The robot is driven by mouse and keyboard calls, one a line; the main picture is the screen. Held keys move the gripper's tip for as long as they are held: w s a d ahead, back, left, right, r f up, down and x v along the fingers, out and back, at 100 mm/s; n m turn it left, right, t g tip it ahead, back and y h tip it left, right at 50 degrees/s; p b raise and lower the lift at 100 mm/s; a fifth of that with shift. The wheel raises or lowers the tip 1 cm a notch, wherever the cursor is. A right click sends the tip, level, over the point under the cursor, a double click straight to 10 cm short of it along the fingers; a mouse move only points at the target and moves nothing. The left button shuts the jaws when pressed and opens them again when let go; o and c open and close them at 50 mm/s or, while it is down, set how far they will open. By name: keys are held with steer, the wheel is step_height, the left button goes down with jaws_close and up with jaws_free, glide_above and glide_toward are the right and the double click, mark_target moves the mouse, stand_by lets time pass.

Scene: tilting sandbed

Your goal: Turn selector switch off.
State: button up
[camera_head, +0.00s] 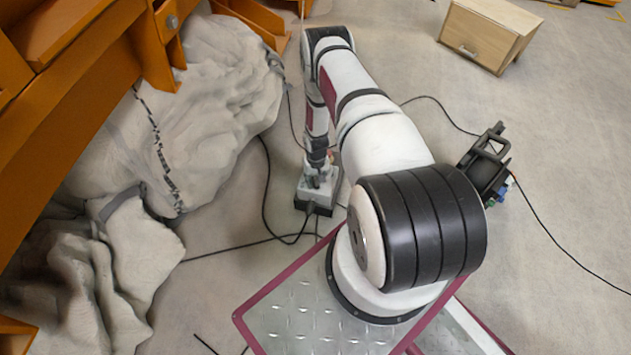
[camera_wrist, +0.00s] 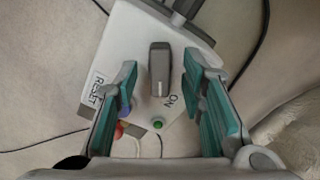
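The control box is a pale grey box (camera_head: 316,192) on a dark base, standing on the floor below my arm in the head view. In the wrist view its top face (camera_wrist: 130,42) carries a grey selector switch (camera_wrist: 160,68), a green button or lamp (camera_wrist: 157,124) and labels reading "RESET" and "ON". The selector handle lies lengthwise in the picture, with its marked end near "ON". My gripper (camera_wrist: 162,80) is open, its teal-padded fingers on either side of the selector with gaps between. The blue and red parts by the left finger are partly hidden.
Black cables (camera_head: 268,200) run over the floor around the box. Orange framing (camera_head: 60,110) with grey rock-like sandbed covering (camera_head: 205,90) stands at left. A dark device (camera_head: 487,165) is at right, and a wooden cabinet (camera_head: 488,35) stands at the back.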

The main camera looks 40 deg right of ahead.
steer(key=shift+f, duration=0.4)
steer(key=shift+c, duration=0.3)
jaws_close()
steer(key=shift+n, duration=0.3)
steer(key=n+b, duration=0.3)
steer(key=n, duration=0.2)
steer(key=n+b, duration=0.3)
steer(key=n, duration=0.3)
steer(key=shift+d, duration=0.1)
steer(key=shift+n, duration=0.3)
